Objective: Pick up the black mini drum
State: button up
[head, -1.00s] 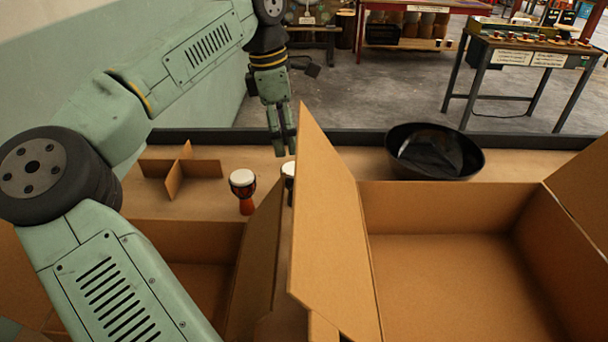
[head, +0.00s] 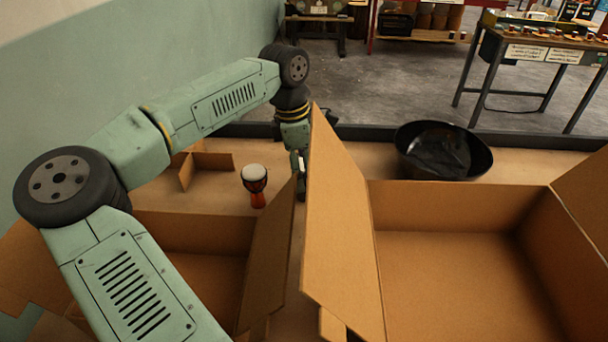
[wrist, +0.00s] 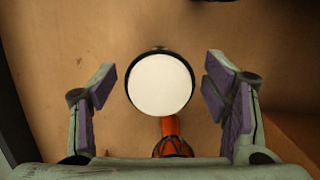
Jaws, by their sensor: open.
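In the wrist view a round white drumhead with a black rim (wrist: 160,83), which I take to be the black mini drum, lies between the two fingers, seen from above. A gap shows on each side, so no finger touches it. My gripper (head: 300,178) is open and low over the table in the head view, partly hidden by a box flap.
An open cardboard box (head: 460,190) is at the front right, its raised flap (head: 340,220) beside my gripper. Another open box (head: 195,232) is at the front left. A black bowl (head: 480,165) stands right, and a cardboard divider (head: 210,160) left.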

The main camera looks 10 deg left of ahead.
jog(key=shift+c, duration=0.4)
jog(key=c, duration=1.2)
jog(key=shift+r, duration=0.1)
